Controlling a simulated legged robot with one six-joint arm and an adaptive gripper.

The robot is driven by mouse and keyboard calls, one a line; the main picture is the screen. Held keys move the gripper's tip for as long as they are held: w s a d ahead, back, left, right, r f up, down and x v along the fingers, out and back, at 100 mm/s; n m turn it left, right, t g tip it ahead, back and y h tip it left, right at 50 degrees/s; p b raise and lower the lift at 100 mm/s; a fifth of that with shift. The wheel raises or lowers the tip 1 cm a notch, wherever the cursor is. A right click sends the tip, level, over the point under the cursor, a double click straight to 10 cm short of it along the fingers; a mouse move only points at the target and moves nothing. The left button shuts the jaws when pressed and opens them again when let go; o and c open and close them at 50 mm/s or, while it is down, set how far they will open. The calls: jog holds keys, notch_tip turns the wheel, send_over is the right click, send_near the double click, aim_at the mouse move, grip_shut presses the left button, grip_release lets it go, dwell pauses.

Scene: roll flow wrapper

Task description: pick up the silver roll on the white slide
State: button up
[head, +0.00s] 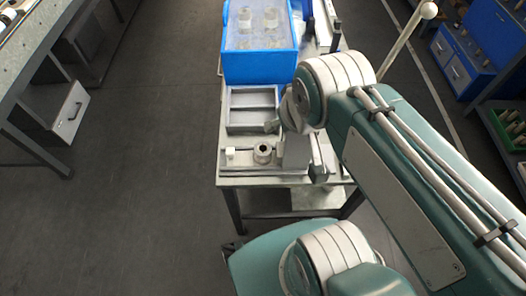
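A silver roll (262,152), short and round with a dark hole in its end, sits on the pale front part of a bench in the middle of the head view. The light strip under it looks like the white slide (245,168), though its edges are hard to make out. My arm comes in from the right, and its wrist end is just right of the roll, above the bench. My gripper's fingers cannot be clearly told from the grey parts there, so I cannot see whether they are open or shut. The roll stands apart from the visible arm links.
Behind is a grey divided tray (229,111), then a blue bin (258,70) holding clear containers. A grey workbench (40,60) stands at left, blue cabinets (462,60) at right. The floor left of the bench is clear.

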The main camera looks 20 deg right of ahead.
jog(key=shift+o, duration=1.4)
jog(key=shift+w, duration=0.1)
jog(key=n+g, duration=0.5)
jog(key=g, duration=0.1)
send_over(261, 146)
notch_tip(261, 146, down, 17)
notch_tip(261, 146, down, 16)
jog(key=shift+f, duration=0.1)
